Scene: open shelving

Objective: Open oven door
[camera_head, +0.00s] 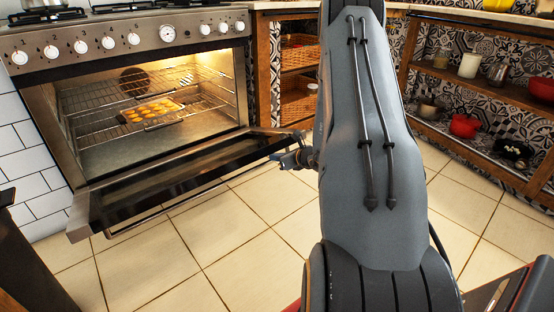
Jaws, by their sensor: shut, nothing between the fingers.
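The oven door (190,172) is swung far down in front of the lit oven (150,100), with its handle edge toward me. Inside, a tray of small golden baked pieces (152,111) sits on a wire rack. My gripper (277,158) is at the right end of the door, near its upper right corner. Its fingers look closed and hold nothing. I cannot tell whether they touch the door. My grey arm hides part of the floor and cabinet to the right of the gripper.
A row of white knobs (108,43) runs along the oven's front panel. A wooden cabinet with wicker baskets (298,100) stands right of the oven. Open shelves with jars and a red pot (464,126) are at the right. The tiled floor (225,235) before the door is clear.

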